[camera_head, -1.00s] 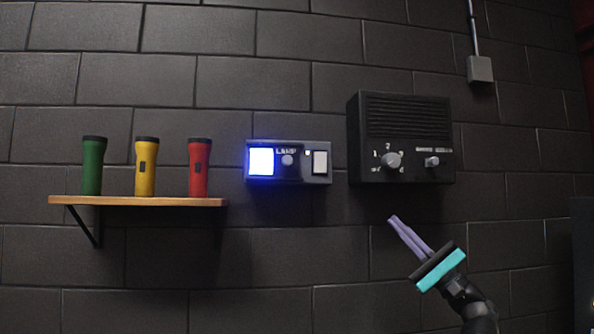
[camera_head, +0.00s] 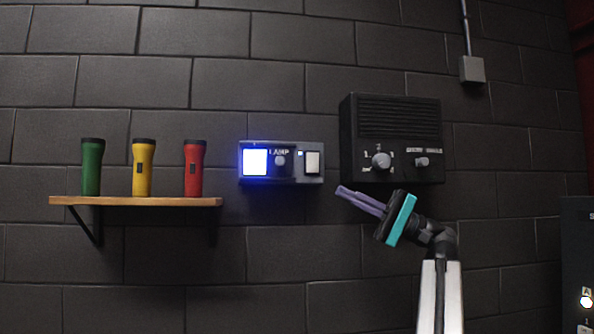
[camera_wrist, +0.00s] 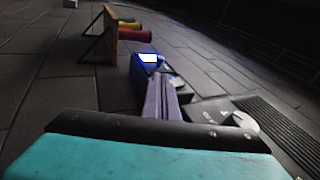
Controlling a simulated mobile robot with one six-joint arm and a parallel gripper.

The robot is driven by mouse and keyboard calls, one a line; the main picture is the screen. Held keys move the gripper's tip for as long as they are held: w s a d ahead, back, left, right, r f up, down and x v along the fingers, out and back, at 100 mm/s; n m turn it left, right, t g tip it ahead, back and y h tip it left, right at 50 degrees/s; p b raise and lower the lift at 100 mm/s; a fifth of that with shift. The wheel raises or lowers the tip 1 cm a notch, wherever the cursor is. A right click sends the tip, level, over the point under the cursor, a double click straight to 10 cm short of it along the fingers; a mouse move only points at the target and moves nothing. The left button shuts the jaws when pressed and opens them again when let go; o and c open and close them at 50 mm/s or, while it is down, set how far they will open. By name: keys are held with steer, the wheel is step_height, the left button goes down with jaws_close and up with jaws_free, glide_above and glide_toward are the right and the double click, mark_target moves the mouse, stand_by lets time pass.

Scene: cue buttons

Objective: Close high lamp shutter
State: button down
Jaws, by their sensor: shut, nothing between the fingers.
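A lamp unit (camera_head: 300,178) is fixed to the wall in the middle of the head view. Its square lamp (camera_head: 255,162) glows blue-white, and no cover lies over it. A dark round knob (camera_head: 280,162) and a pale rocker (camera_head: 313,162) sit to its right. My gripper (camera_head: 340,191), with purple fingers, is shut and empty, below and right of the lamp unit, pointing left. In the wrist view the lit lamp (camera_wrist: 148,58) shows just beyond my fingertips (camera_wrist: 158,76), which partly hide the unit.
A black speaker box (camera_head: 400,110) with knobs hangs right of the lamp unit, just above my gripper. Wall below the lamp unit is bare.

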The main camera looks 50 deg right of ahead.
steer(key=p, duration=0.6)
glide_toward(284, 164)
steer(key=x, duration=0.3)
steer(key=shift+s+a+r, duration=0.1)
steer(key=shift+a+r, duration=0.05)
steer(key=shift+r, duration=0.05)
steer(key=shift+p+x, duration=0.85)
steer(key=shift+x, duration=0.75)
steer(key=shift+f+b, duration=0.15)
steer(key=shift+b, duration=0.25)
